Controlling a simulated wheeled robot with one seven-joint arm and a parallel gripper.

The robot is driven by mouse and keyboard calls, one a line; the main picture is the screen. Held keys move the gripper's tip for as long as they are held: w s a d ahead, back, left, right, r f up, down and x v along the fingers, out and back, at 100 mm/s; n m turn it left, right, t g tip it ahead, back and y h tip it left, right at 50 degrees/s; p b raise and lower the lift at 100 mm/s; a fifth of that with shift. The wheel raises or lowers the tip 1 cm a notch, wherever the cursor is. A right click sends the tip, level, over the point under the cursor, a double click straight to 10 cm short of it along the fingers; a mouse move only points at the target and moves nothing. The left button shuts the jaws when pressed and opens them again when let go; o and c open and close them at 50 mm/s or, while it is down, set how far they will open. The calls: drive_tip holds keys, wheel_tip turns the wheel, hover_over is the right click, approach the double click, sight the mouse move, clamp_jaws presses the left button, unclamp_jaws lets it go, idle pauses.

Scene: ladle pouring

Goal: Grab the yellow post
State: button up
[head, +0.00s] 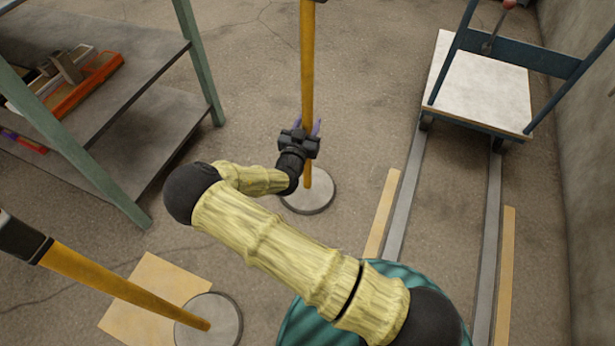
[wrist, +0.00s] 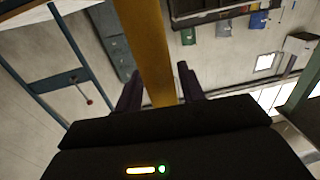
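A tall yellow post (head: 307,75) stands upright on a round grey base (head: 318,199) near the middle of the head view. My gripper (head: 309,127) is at the post's lower part, with its purple fingers one on each side of it. In the wrist view the post (wrist: 148,45) runs between the two fingers of my gripper (wrist: 160,90). The fingers are apart, and narrow gaps seem to show beside the post. The gripper body hides part of the post. A second yellow post (head: 120,288) with a round base (head: 216,322) stands at the lower left.
A green-framed shelf (head: 150,135) with an orange box (head: 88,85) stands at the left. A flat cart (head: 483,88) stands at the upper right above two grey rails (head: 405,200). A wall (head: 580,150) closes the right side. Bare floor surrounds the middle post.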

clamp_jaws()
idle(1.1)
drive_tip(key=shift+r, duration=0.25)
